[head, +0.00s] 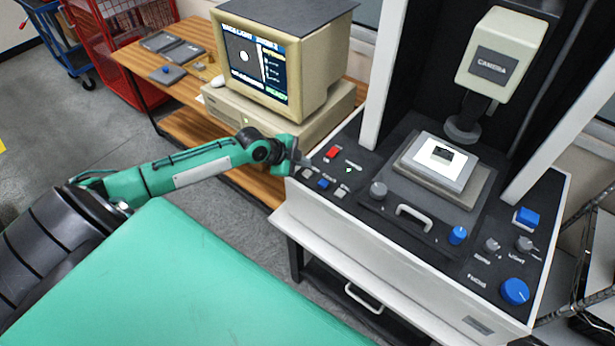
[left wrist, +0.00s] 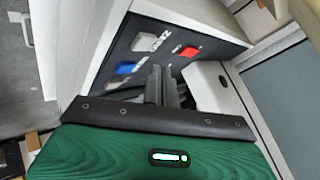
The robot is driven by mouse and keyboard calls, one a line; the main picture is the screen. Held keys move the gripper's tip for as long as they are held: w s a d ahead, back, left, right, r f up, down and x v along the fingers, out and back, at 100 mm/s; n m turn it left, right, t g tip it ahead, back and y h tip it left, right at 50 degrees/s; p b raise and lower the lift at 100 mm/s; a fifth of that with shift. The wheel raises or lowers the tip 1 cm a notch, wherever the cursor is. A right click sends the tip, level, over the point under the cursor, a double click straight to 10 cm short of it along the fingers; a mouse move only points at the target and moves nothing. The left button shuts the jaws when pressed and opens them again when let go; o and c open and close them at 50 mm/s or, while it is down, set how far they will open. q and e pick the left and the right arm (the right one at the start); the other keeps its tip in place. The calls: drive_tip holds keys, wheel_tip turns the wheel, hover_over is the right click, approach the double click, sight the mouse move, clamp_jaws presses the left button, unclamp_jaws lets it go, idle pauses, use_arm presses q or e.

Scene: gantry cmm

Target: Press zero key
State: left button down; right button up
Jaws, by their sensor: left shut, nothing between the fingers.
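My left gripper (head: 303,163) is shut and empty at the left edge of the dark control panel (head: 381,152). In the left wrist view its fingers (left wrist: 162,84) stand together in front of the panel. A grey key (head: 341,192), whose small label looks like ZERO but is hard to read, ends a row on the panel; it also shows in the left wrist view (left wrist: 146,44). Beside it are a blue key (head: 323,183) and another grey key (head: 308,173). A red key (head: 333,152) sits farther back. I cannot tell whether the fingertips touch the panel. My right gripper is out of view.
A camera head (head: 495,55) hangs over a stage (head: 408,174) on the machine. Knobs, including a large blue one (head: 515,291), are at the right. A beige monitor (head: 275,62) stands on a wooden table behind my left gripper.

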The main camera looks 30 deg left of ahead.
sight(307, 173)
use_arm(q)
drive_tip(key=shift+f, duration=0.65)
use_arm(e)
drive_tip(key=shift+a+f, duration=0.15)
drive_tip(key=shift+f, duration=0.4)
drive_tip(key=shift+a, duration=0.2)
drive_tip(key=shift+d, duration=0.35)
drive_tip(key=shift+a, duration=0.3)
use_arm(q)
drive_tip(key=shift+f+b, duration=0.45)
drive_tip(key=shift+b, duration=0.1)
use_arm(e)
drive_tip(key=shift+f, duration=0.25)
use_arm(q)
drive_tip(key=shift+f, duration=0.1)
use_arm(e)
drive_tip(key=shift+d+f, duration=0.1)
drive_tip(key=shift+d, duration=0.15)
